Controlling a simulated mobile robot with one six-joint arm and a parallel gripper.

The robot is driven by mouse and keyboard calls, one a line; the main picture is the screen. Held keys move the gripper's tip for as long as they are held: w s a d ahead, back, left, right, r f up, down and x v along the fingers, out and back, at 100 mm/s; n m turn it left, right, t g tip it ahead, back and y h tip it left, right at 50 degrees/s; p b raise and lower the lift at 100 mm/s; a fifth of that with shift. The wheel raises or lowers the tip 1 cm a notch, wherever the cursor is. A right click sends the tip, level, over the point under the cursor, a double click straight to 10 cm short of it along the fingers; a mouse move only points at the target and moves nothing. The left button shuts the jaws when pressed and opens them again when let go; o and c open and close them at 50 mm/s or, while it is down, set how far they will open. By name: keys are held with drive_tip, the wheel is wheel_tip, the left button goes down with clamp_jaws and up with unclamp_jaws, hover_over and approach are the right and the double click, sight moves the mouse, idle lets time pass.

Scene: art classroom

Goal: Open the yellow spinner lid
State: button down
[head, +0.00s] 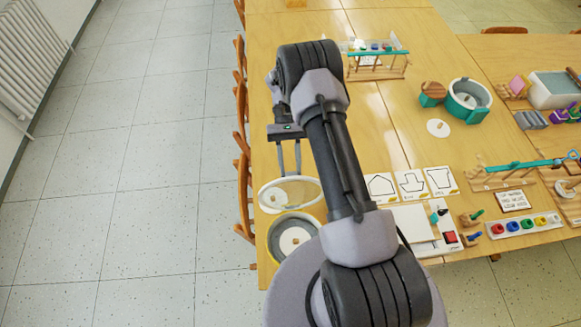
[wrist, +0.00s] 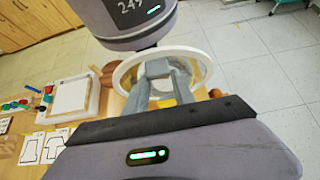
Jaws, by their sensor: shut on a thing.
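The yellow spinner (head: 274,243) is a round tub at the near left table edge, with a white disc inside. Its lid (head: 264,196), a see-through disc with a white rim, is off the tub's opening and just behind it. My gripper (head: 290,177) reaches down to the lid's far edge, shut on it. In the wrist view, the lid's white rim (wrist: 202,55) shows beyond and around the fingers (wrist: 158,72). The exact grip point is hard to see. My arm covers part of the table right of the tub.
Outline cards (head: 411,184) and a white board lie to the right. A teal spinner (head: 470,98) stands further back, near a paint-pot rack (head: 376,64). Chairs (head: 241,140) line the left edge, with open floor beyond.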

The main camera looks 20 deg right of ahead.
drive_tip(key=c, duration=1)
unclamp_jaws()
drive_tip(key=shift+c, duration=0.2)
drive_tip(key=v, duration=0.7)
drive_tip(key=shift+w+p, duration=0.2)
drive_tip(key=shift+p, duration=0.2)
drive_tip(key=shift+r, duration=0.2)
